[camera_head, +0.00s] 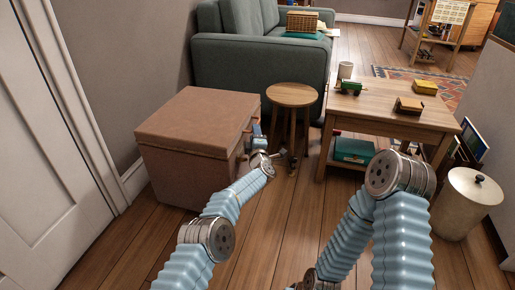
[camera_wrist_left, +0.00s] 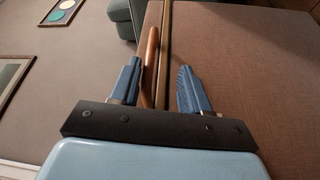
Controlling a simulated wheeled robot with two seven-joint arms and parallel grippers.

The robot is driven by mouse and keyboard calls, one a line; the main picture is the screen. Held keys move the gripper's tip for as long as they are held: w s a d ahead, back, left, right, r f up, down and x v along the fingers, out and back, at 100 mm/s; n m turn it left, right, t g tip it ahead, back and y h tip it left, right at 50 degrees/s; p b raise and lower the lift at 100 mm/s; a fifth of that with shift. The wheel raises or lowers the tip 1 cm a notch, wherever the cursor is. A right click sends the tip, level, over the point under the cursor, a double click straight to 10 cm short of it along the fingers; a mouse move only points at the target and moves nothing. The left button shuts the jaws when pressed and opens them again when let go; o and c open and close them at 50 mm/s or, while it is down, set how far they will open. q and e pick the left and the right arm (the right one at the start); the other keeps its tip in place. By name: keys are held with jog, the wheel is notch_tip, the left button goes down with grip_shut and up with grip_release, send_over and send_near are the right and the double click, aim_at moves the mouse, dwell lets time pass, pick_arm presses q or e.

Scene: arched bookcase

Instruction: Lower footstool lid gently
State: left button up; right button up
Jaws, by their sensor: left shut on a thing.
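The brown footstool (camera_head: 185,172) stands at the left, by the wall. Its lid (camera_head: 195,115) lies about level over the box, with a thin seam below its edge; I cannot tell whether a small gap is left. My left gripper (camera_head: 257,130) is at the right side of the lid. In the left wrist view its two blue fingers (camera_wrist_left: 157,85) stand on either side of a slim reddish-brown handle (camera_wrist_left: 149,65) along the lid's edge, and are shut on it. The fabric surface (camera_wrist_left: 245,80) fills the right of that view. My right gripper is not in view; only the arm shows.
A round wooden stool (camera_head: 292,95) stands just right of my left gripper. A wooden table (camera_head: 390,115) with a mug (camera_head: 345,70) and toys is farther right. A green sofa (camera_head: 260,65) is behind. A cream bin (camera_head: 465,205) stands at the right.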

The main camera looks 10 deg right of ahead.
pick_arm(q)
jog(key=s+p, duration=0.5)
jog(key=s, duration=0.8)
jog(key=shift+f, duration=0.45)
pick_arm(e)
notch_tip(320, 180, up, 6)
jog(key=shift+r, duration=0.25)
pick_arm(q)
jog(key=shift+a, duration=0.1)
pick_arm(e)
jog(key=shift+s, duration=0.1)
pick_arm(q)
jog(key=s+a+f+m+g+h+p, duration=0.3)
jog(key=s+a+f+m+g+p, duration=0.3)
jog(key=s+a+f+m+g, duration=0.55)
jog(key=s+a+r+m+g+p, duration=0.1)
jog(key=s+a+g, duration=0.2)
jog(key=s, duration=1.1)
jog(key=s+a+m+g+h+p, duration=0.1)
jog(key=s+a, duration=0.5)
jog(key=s, duration=0.8)
jog(key=shift+s+a+r+m+g+p, duration=0.15)
jog(key=shift+s+r+m+g+p, duration=0.4)
jog(key=shift+g, duration=0.7)
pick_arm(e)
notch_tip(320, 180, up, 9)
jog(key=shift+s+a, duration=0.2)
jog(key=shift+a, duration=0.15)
